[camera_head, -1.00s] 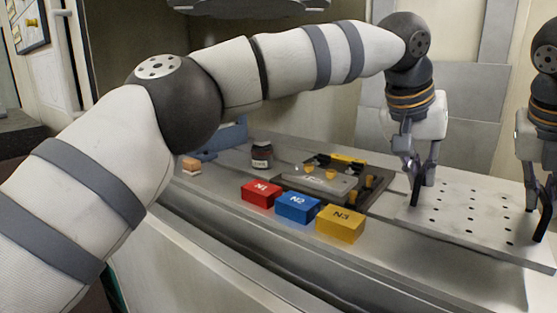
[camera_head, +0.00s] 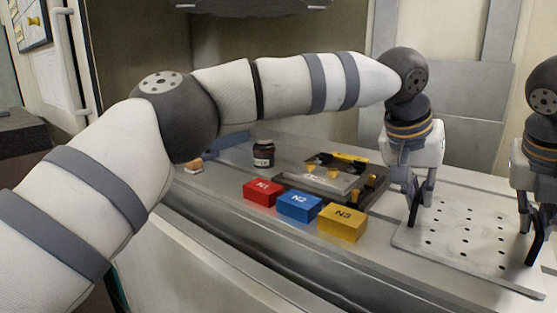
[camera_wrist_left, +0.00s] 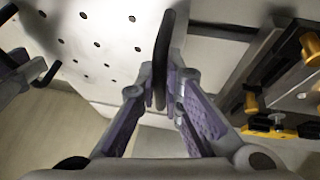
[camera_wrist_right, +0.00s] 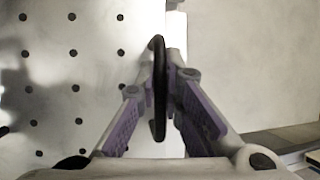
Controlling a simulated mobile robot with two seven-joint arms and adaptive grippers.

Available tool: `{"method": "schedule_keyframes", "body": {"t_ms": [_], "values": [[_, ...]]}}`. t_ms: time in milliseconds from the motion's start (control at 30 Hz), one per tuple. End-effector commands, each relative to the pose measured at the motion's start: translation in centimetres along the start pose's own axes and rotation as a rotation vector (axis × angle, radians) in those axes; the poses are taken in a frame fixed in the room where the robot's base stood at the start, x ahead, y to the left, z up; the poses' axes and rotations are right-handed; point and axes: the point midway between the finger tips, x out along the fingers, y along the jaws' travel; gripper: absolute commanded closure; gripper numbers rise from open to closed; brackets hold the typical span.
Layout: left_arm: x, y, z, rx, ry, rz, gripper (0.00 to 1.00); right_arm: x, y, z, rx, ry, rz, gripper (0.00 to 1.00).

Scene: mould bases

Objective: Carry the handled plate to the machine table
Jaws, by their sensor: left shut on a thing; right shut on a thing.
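The handled plate (camera_head: 470,238) is a flat light-grey plate with rows of small dark holes and black handles. It is at the right of the head view, over the grey machine table (camera_head: 285,235); I cannot tell whether it touches the surface. My left gripper (camera_head: 414,208) is shut on the left handle, which shows as a black bar in the left wrist view (camera_wrist_left: 163,65). My right gripper (camera_head: 536,244) is shut on the right handle, seen in the right wrist view (camera_wrist_right: 159,90). Both wrist views also show the holed plate surface beside the handles.
Left of the plate is a dark mould base (camera_head: 318,178) with yellow parts. In front of it stand a red N1 block (camera_head: 262,192), a blue N2 block (camera_head: 299,206) and a yellow N3 block (camera_head: 342,222). A dark jar (camera_head: 263,153) stands behind. My left arm spans the view.

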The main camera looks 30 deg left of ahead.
Motion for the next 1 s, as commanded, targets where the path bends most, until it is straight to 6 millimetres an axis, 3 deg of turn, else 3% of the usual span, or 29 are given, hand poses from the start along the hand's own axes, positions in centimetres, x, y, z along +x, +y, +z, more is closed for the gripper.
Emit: {"method": "schedule_keyframes", "body": {"t_ms": [33,100,133,633,767,1000], "values": [[0.1,0.2,0.2,0.006,-0.003,0.002,0.9,0.0,-0.1,0.1,0.002,-0.004,0.0,0.9],[0.0,0.2,0.1,0.005,-0.002,0.002,0.74,0.0,-0.1,0.1,0.002,-0.005,0.0,0.74],[0.0,0.1,0.1,0.005,-0.001,0.002,0.72,0.0,-0.1,0.1,0.002,-0.004,0.0,0.72],[-0.2,0.0,0.0,0.001,0.001,0.001,0.72,0.1,0.0,0.0,0.0,-0.001,0.0,0.72],[-2.5,0.1,-0.1,0.001,0.003,0.002,0.72,0.1,0.0,0.0,0.0,-0.001,0.0,0.72],[-9.0,0.1,0.0,0.002,0.003,0.002,0.72,0.1,0.0,0.0,0.0,-0.001,0.0,0.72]]}}
